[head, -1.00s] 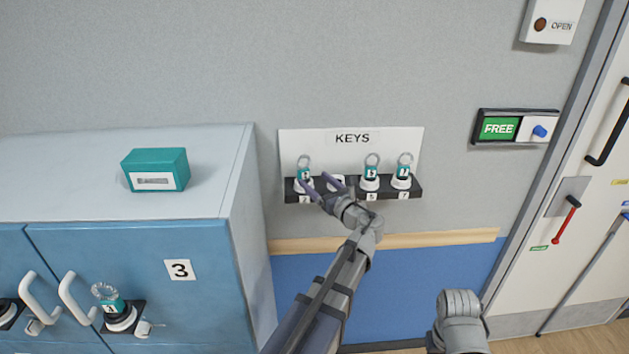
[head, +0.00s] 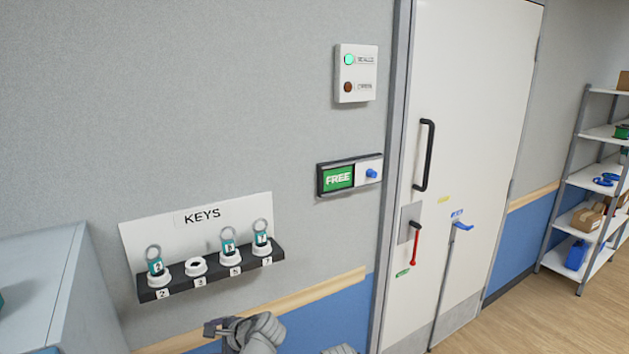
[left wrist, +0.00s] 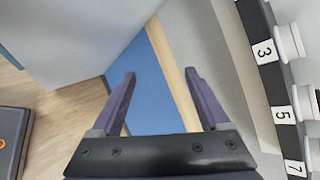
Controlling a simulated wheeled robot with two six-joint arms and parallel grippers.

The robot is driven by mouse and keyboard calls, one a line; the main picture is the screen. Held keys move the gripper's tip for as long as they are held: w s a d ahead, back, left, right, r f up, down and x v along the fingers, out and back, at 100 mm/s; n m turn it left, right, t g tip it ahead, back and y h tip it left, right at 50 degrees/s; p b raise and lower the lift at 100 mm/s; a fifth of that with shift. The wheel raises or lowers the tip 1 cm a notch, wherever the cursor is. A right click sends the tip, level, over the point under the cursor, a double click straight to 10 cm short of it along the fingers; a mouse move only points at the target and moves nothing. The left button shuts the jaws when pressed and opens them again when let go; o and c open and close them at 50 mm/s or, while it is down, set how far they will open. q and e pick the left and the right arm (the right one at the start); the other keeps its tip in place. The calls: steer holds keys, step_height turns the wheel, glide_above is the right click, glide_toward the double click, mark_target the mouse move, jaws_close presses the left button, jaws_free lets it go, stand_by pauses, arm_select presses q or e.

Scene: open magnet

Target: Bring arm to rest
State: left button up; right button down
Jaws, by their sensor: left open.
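My left gripper (left wrist: 160,73) is open in the left wrist view, with nothing between its two fingers. The key rack (head: 211,272) is fixed to the wall under a KEYS sign. It holds teal-tagged keys at its left end and in its two right places; the white holder (head: 196,266) second from left is empty. In the left wrist view the rack (left wrist: 272,76) is at the right, apart from the fingers. My right gripper is not seen.
A cabinet (head: 45,285) stands at the lower left. Right of the rack are a green FREE sign (head: 338,178), a signal box (head: 356,73) and a white door (head: 470,120) with a black handle (head: 424,155). Shelves (head: 602,175) stand at the far right.

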arm_select(q)
steer(key=s+d+f+n+g+h+b, duration=0.1)
steer(key=s+d+f+n+h, duration=0.3)
steer(key=s+d, duration=0.4)
steer(key=s+d+f+n+g+h, duration=0.4)
steer(key=s+d+f, duration=0.3)
steer(key=d, duration=0.5)
steer(key=shift+s+d+f+n+b, duration=0.15)
steer(key=shift+s+n+b, duration=0.2)
steer(key=shift+s+n, duration=0.3)
